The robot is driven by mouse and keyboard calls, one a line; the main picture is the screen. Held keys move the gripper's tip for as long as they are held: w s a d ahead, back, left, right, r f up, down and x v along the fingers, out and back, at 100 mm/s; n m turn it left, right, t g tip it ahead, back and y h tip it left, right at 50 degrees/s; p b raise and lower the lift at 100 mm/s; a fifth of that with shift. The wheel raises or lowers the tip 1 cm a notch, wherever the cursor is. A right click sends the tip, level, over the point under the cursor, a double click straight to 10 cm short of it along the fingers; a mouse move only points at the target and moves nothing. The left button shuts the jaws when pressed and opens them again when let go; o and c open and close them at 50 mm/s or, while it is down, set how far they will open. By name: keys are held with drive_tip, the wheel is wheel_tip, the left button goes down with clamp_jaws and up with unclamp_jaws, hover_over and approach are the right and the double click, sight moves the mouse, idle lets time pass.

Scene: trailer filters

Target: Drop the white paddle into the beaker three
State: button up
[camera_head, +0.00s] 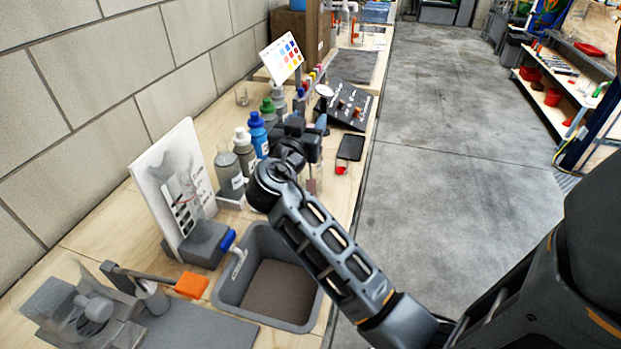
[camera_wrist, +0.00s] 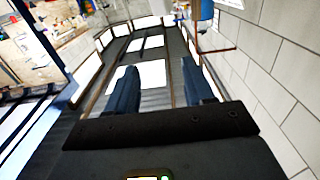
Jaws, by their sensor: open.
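My gripper (camera_head: 312,128) is raised over the workbench, among the bottles, in the head view. In the wrist view its two dark blue fingers (camera_wrist: 161,82) stand apart with nothing between them. A small white tool with a blue end (camera_head: 236,258) leans at the back-left rim of the grey tub (camera_head: 226,288); I cannot tell if it is the white paddle. Another clear vessel (camera_head: 314,180) shows partly behind my arm. No number is readable, so I cannot tell which is beaker three.
A white panel (camera_head: 172,185) stands by the wall. An orange-handled tool (camera_head: 190,285) lies left of the tub. The floor (camera_head: 450,150) at right is clear.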

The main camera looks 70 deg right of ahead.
drive_tip(key=shift+s+a+b, duration=0.15)
drive_tip(key=shift+a+b, duration=0.2)
drive_tip(key=shift+a, duration=1.65)
drive_tip(key=s+a+f+n+t+y, duration=0.2)
drive_tip(key=a+f+n+t+y, duration=0.4)
drive_tip(key=a+f+n+t, duration=0.35)
drive_tip(key=s+a+f+n+y, duration=0.1)
drive_tip(key=s+a+n+y, duration=0.1)
drive_tip(key=a, duration=0.3)
drive_tip(key=s+a+f+n+t+y, duration=0.1)
drive_tip(key=s+a+n+y, duration=0.2)
drive_tip(key=s+a+y, duration=0.1)
drive_tip(key=s+a+f+n+t+y, duration=0.1)
drive_tip(key=s+a+n+y, duration=0.1)
drive_tip(key=s+a, duration=0.3)
drive_tip(key=shift+s+a+f+t+y, duration=0.15)
drive_tip(key=shift+a+y, duration=0.25)
drive_tip(key=shift+a, duration=0.4)
drive_tip(key=shift+s+a+f+t+y, duration=0.15)
drive_tip(key=shift+a+y, duration=0.25)
drive_tip(key=shift+a, duration=0.4)
drive_tip(key=s+a+r+t+y, duration=0.1)
drive_tip(key=s+a+r+y, duration=0.1)
drive_tip(key=s+a+r, duration=0.3)
drive_tip(key=s+r, duration=0.2)
drive_tip(key=s, duration=0.1)
drive_tip(key=shift+r+n, duration=0.3)
drive_tip(key=shift+n, duration=0.05)
